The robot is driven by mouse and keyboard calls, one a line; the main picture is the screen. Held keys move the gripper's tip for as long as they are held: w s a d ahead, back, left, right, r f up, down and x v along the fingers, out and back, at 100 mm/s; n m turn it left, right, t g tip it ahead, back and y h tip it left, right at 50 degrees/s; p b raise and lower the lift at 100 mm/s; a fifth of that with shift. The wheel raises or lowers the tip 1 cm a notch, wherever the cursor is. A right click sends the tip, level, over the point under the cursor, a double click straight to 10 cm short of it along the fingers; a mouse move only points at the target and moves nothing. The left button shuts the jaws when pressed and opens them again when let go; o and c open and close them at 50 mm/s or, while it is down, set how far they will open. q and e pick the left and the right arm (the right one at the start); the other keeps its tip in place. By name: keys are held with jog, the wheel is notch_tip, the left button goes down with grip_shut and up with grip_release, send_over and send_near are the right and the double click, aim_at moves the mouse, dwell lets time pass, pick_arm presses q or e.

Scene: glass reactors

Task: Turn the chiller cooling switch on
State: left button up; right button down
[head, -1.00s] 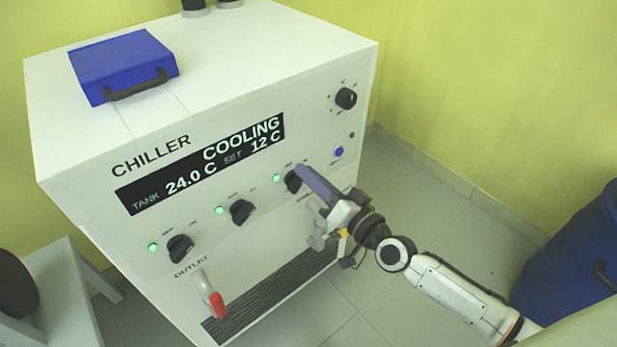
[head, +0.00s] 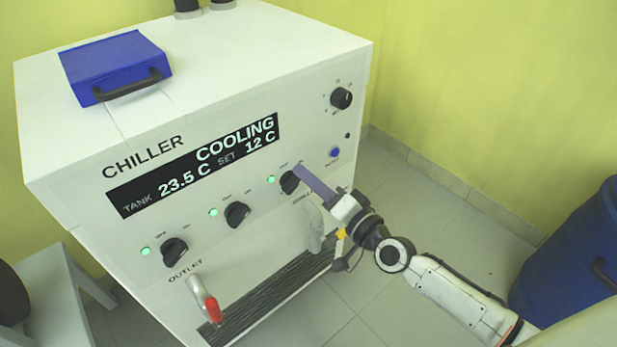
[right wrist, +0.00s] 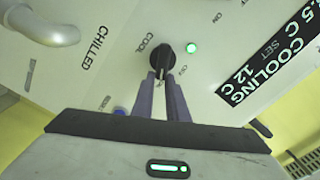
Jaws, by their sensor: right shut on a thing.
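The white chiller (head: 80,165) stands in front of me, its display (head: 200,165) reading COOLING, tank 23.5 C, set 12 C. The cooling switch (head: 288,183) is a black knob on the right of the row, with a lit green lamp (head: 271,179) beside it. In the right wrist view the knob (right wrist: 163,49) sits by the label COOL, with its green lamp (right wrist: 191,48) lit. My right gripper (head: 300,177) is shut on the knob; its purple fingers (right wrist: 160,82) pinch the knob's handle, partly hiding it. My left gripper is out of view.
Two more black knobs (head: 237,214) (head: 174,251) with lit green lamps are to the left. A red-handled outlet valve (head: 211,308) and a grey pipe (head: 313,228) stick out below. A blue box (head: 115,66) lies on top; a blue barrel (head: 580,250) stands at right.

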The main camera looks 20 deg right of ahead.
jog(key=c, duration=1.7)
grip_release()
jog(key=shift+s+a+f+y, duration=0.25)
jog(key=shift+a+f+y, duration=0.05)
jog(key=shift+a+f, duration=0.15)
jog(key=shift+c, duration=0.2)
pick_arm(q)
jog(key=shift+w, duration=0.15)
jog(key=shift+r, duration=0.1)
pick_arm(e)
jog(key=shift+w+d+r, duration=0.1)
jog(key=shift+d+r, duration=0.1)
jog(key=v, duration=1)
jog(key=shift+s+a+r, duration=0.1)
jog(key=shift+s, duration=0.1)
